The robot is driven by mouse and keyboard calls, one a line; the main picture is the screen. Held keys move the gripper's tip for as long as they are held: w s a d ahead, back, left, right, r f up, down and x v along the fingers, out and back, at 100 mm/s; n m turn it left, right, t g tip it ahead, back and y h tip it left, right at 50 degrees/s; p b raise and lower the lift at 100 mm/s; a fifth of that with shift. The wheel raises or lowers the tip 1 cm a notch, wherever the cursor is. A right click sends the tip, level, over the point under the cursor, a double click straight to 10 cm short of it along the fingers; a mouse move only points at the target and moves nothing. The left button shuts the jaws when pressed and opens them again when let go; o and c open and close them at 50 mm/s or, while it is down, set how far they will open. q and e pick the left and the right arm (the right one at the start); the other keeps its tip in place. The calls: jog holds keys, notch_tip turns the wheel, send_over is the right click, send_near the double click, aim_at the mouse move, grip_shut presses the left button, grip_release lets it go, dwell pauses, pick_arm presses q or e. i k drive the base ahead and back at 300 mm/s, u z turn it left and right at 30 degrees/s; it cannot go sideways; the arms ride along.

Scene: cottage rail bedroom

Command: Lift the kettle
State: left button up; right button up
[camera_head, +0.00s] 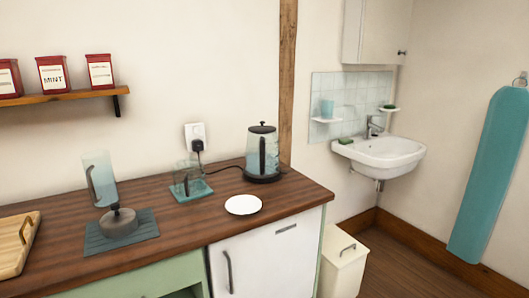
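The kettle (262,155) stands upright on the wooden counter, near its back right corner. It has a bluish see-through body, a black lid with a knob, a black handle facing me and a dark base. A black cord runs from the base to a plug in the white wall socket (196,134). Neither of my grippers shows in the head view.
On the wooden counter (215,218), a white plate (243,204) lies in front of the kettle. A glass mug on a teal coaster (190,191) stands to its left. Further left are a tall glass jug (100,180), a grey lidded pot (119,222) and a wooden tray (14,258).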

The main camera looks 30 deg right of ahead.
aim_at(262, 151)
jog(key=z, duration=2.6)
jog(key=i, duration=1.9)
jog(key=u, duration=3)
